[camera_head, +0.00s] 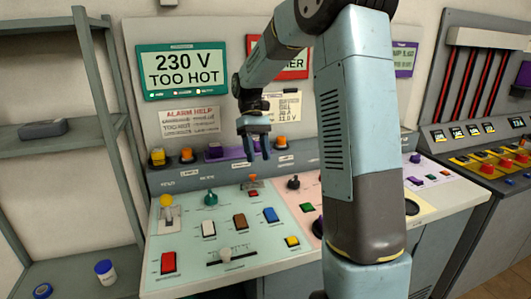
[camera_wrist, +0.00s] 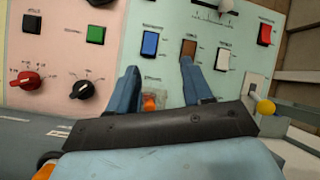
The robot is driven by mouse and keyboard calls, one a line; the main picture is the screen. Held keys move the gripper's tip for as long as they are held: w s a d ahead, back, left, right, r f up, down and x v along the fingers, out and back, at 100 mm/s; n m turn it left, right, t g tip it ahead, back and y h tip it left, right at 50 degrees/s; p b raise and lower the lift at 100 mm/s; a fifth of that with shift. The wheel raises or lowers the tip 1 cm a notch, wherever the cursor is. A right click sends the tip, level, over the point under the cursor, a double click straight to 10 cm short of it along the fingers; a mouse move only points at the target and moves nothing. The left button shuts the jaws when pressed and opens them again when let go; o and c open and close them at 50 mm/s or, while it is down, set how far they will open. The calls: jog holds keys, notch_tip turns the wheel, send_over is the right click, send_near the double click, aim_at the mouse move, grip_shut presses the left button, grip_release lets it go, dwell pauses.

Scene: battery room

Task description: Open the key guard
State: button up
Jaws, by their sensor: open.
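My gripper (camera_head: 258,158) is open and empty, its fingers pointing down above the back part of the sloped control panel (camera_head: 190,248). In the wrist view the gripper (camera_wrist: 158,70) has its two blue fingers spread. A small orange-and-red fitting (camera_head: 253,181) sits on the panel below the gripper. It also shows in the wrist view as an orange part (camera_wrist: 150,103) with what looks like a clear cover, between the fingers and close to the palm. It looks like the key guard, but no label is readable. Its lower part is hidden by my gripper.
Around it are a blue rocker (camera_head: 271,215), a brown rocker (camera_head: 240,221), a white rocker (camera_head: 208,229), a green knob (camera_head: 210,198) and a yellow-knobbed lever (camera_head: 166,201). A raised ledge with orange and yellow lamps (camera_head: 157,156) runs behind. A shelf rack (camera_head: 60,147) stands left.

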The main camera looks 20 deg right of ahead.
jog(key=s+r, duration=0.3)
jog(key=s, duration=0.3)
jog(key=shift+s, duration=0.4)
